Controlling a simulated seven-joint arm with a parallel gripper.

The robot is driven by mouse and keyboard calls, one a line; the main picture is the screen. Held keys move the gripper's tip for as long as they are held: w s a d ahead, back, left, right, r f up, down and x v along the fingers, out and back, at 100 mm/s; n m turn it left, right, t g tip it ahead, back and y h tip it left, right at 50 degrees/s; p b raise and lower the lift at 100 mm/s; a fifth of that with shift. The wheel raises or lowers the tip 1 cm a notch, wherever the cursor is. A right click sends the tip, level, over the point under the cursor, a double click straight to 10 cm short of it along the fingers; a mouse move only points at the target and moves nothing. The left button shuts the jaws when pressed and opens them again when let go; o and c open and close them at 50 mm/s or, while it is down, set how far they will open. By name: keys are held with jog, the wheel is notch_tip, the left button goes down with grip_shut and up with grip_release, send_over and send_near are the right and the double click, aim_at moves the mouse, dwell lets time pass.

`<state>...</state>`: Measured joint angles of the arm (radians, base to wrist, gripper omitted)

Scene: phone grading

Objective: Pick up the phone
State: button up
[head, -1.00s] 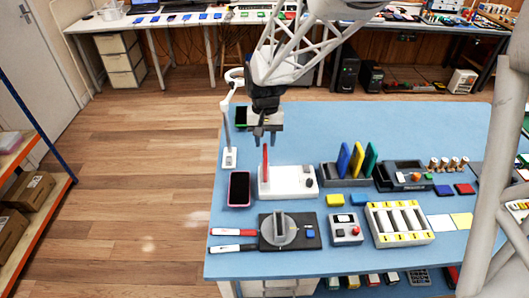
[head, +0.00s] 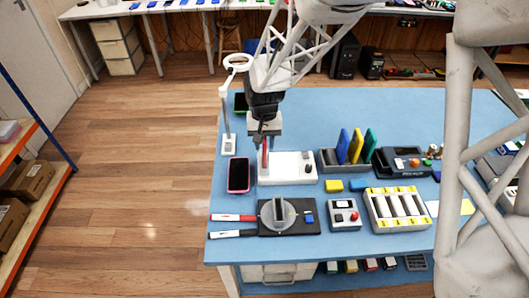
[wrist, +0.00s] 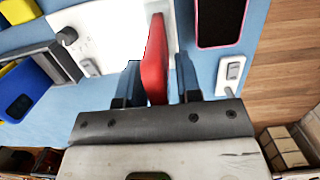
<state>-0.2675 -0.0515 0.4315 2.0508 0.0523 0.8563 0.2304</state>
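A thin red slab, which looks like a phone on edge, stands upright at the left end of a white dock (head: 290,168). In the wrist view the red phone (wrist: 156,62) is between the two dark fingers of my gripper (wrist: 162,85). A gap shows on its right side; the left finger is very close, and I cannot tell if it touches. In the head view my gripper (head: 265,137) points down over the red phone (head: 265,158). Another phone, dark with a pink rim (head: 239,176), lies flat left of the dock and shows in the wrist view (wrist: 220,22).
A lamp stand (head: 228,145) rises behind the pink-rimmed phone. A rack with blue, yellow and green slabs (head: 345,167) stands right of the dock. Markers (head: 233,217), a round dial device (head: 283,214) and a small button box (head: 345,216) lie in front. A dark phone (head: 240,103) lies farther back.

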grip_shut()
jog(key=shift+r, duration=0.15)
jog(key=shift+r, duration=1)
jog(key=shift+r, duration=0.15)
jog(key=shift+r, duration=1)
